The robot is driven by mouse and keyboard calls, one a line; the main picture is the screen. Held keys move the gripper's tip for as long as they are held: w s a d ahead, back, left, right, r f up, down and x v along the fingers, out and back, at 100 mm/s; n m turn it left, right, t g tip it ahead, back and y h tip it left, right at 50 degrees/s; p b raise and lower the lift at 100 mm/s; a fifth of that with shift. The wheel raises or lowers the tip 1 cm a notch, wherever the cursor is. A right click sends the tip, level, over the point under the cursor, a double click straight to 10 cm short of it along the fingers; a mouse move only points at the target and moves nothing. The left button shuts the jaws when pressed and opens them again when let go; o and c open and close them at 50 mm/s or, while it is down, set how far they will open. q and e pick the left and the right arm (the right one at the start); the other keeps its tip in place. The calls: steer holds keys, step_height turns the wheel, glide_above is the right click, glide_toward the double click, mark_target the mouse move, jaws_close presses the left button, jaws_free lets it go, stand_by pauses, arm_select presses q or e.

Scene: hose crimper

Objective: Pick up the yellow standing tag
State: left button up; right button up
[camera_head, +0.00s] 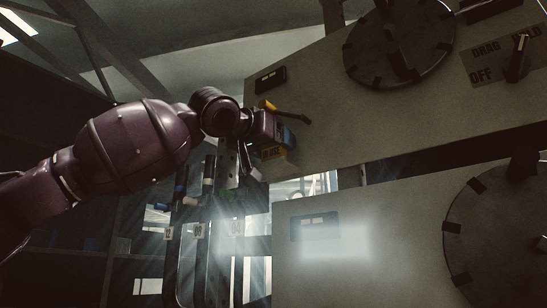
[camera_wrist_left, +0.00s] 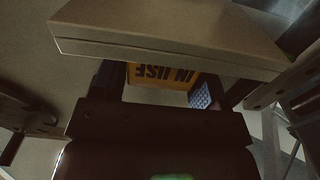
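The yellow tag (camera_head: 273,152) is at my left gripper by the left edge of the upper panel. In the left wrist view the tag (camera_wrist_left: 162,77) shows dark "IN USE" lettering upside down. My left gripper (camera_head: 272,138) is open around it; in the wrist view the gripper (camera_wrist_left: 160,90) has a dark finger on the left and a blue textured pad on the right. The pad's inner face shows, and I see no firm hold. The tag's far part is hidden behind the pale slab. My right gripper is not in view.
The upper panel (camera_head: 330,120) carries a large dark dial (camera_head: 400,42) and a small knob (camera_head: 518,58). Pipes with small white tags (camera_head: 199,231) hang below the gripper. A pale slab (camera_wrist_left: 165,30) crosses the wrist view.

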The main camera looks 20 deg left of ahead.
arm_select(q)
steer(key=c, duration=0.5)
steer(key=shift+r, duration=0.15)
steer(key=shift+c, duration=0.2)
